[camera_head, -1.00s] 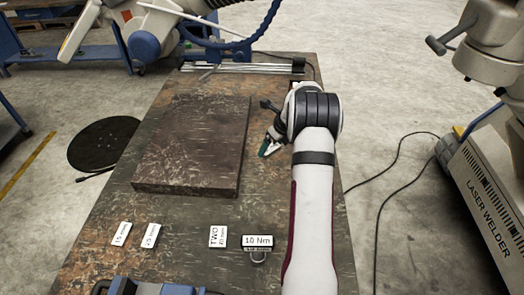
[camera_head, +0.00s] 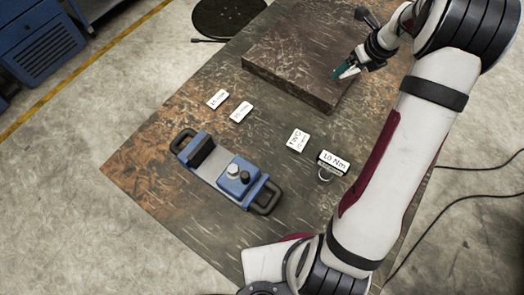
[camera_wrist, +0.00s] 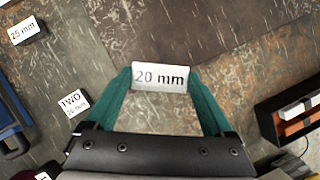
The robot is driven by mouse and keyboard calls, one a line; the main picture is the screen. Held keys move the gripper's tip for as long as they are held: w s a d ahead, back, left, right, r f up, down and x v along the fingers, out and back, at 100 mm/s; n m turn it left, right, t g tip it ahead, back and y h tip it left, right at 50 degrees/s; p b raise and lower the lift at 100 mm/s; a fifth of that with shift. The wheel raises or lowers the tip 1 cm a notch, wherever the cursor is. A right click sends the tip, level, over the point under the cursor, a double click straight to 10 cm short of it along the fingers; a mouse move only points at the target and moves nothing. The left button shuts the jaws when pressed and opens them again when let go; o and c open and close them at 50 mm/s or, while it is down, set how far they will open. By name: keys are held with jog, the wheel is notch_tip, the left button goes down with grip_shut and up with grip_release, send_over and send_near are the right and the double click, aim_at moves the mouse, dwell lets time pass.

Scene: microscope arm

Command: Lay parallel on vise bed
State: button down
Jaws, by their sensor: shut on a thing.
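My gripper (camera_head: 345,71) has teal fingers, and in the wrist view (camera_wrist: 159,79) they are shut on a pale block marked "20 mm" (camera_wrist: 160,74). In the head view the fingers appear over the right edge of a brown plate, and the held block is too small to make out clearly. The blue vise (camera_head: 240,178) lies near the front of the table, left of and well apart from my gripper. Its grey bed (camera_head: 211,165) is bare between a dark jaw and a blue block. Only a blue edge of the vise (camera_wrist: 8,112) shows in the wrist view.
The thick brown plate (camera_head: 300,58) stands behind the vise. Several white labelled pieces lie between them, including "TWO" (camera_head: 298,140) and "10 Nm" (camera_head: 333,161). In the wrist view a dark box (camera_wrist: 268,122) with orange and white contents is at the right.

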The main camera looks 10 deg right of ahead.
jog(key=w+a+n, duration=0.2)
jog(key=a, duration=1)
jog(key=n+g+y, duration=0.1)
jog(key=n+y, duration=0.1)
jog(key=n, duration=0.2)
send_over(214, 163)
jog(key=d, duration=0.2)
notch_tip(214, 163, down, 5)
jog(key=shift+s+a+r, duration=0.1)
jog(key=shift+s+r, duration=0.05)
jog(key=shift+s+a, duration=0.35)
jog(key=shift+s, duration=0.05)
jog(key=shift+s+f, duration=0.1)
jog(key=shift+f, duration=1.55)
